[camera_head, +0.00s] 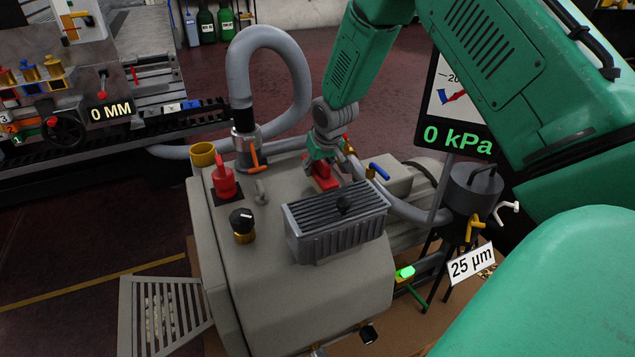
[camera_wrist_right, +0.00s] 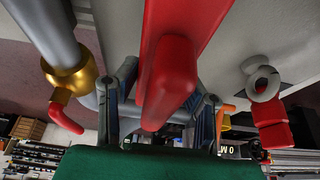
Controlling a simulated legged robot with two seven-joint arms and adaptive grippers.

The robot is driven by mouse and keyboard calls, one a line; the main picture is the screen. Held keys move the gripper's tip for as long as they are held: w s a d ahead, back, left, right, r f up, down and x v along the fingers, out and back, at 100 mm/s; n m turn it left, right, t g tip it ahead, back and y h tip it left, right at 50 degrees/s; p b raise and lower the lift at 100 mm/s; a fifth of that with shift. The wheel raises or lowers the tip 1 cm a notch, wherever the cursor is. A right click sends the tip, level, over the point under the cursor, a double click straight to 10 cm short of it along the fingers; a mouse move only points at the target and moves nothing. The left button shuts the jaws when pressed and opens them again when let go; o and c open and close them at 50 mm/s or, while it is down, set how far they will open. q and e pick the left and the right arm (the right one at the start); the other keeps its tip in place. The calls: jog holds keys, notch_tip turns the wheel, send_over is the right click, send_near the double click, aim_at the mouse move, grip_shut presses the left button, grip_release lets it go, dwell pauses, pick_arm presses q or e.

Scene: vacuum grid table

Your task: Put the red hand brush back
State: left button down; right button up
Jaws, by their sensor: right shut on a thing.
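The red hand brush (camera_head: 322,178) is at the far edge of the grey pump housing's top (camera_head: 260,285), beyond the ribbed box. My right gripper (camera_head: 322,158) reaches down onto it from above. In the right wrist view the brush (camera_wrist_right: 172,75) runs as a long red body between the two fingers of my right gripper (camera_wrist_right: 160,105), which is shut on it. I cannot tell whether the brush touches the housing; its bristles do not show. My left gripper is not in view.
A grey ribbed box (camera_head: 337,222) stands just in front of the brush. A red-handled fitting (camera_head: 223,180) and thick hose (camera_head: 240,80) are to the left. A blue-handled valve (camera_head: 378,171) and dark canister (camera_head: 473,190) are to the right.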

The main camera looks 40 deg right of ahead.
aim_at(322, 162)
notch_tip(322, 162, down, 3)
jog(key=shift+a+f+b, duration=0.1)
jog(key=shift+f+b, duration=0.05)
jog(key=shift+b, duration=0.4)
jog(key=shift+c, duration=0.5)
jog(key=o, duration=1.1)
jog(key=p+v, duration=0.3)
jog(key=v, duration=0.9)
jog(key=shift+p, duration=0.3)
